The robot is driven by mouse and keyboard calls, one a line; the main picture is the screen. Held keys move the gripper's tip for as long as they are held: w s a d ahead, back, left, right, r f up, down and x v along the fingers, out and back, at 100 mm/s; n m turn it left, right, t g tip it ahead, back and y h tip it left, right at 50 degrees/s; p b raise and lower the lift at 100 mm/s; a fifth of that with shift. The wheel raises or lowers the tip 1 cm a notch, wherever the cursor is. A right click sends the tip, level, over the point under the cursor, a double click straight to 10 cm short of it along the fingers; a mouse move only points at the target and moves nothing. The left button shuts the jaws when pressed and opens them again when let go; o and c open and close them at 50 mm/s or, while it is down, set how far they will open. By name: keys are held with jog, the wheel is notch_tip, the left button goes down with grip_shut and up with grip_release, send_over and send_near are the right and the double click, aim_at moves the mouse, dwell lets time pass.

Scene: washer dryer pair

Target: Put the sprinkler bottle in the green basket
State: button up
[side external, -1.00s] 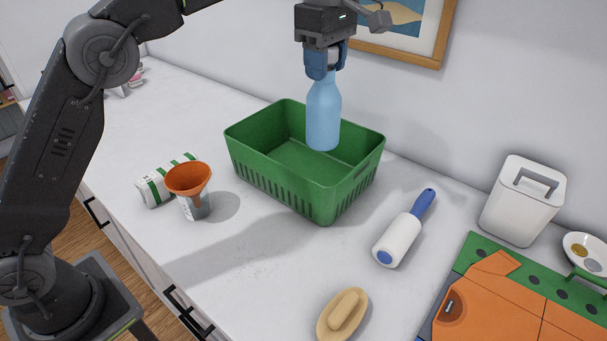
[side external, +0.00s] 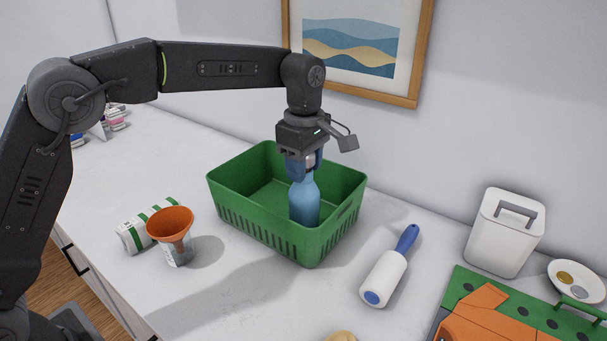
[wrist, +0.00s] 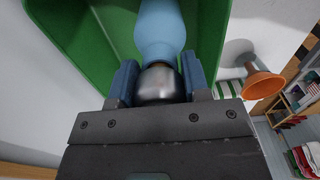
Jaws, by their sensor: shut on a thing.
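The sprinkler bottle (side external: 304,203) is light blue with a metallic cap and stands upright inside the green basket (side external: 240,216), toward its right side. The basket's front wall hides the bottle's bottom, so I cannot tell whether it touches the basket floor. My gripper (side external: 304,170) points down and is shut on the bottle's cap. In the wrist view the bottle (wrist: 160,30) extends away from my gripper (wrist: 158,85), with its metallic cap between the blue fingers. The green basket (wrist: 85,45) surrounds it there.
An orange funnel in a cup (side external: 172,228) and a green-striped white roll (side external: 140,230) lie left of the basket. A lint roller (side external: 385,275) is at its right. A white canister (side external: 505,232), coin dish (side external: 577,280) and green-orange case (side external: 500,315) stand farther right.

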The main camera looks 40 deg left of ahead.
jog(key=shift+f, duration=1)
jog(key=o, duration=1.2)
jog(key=shift+f, duration=0.15)
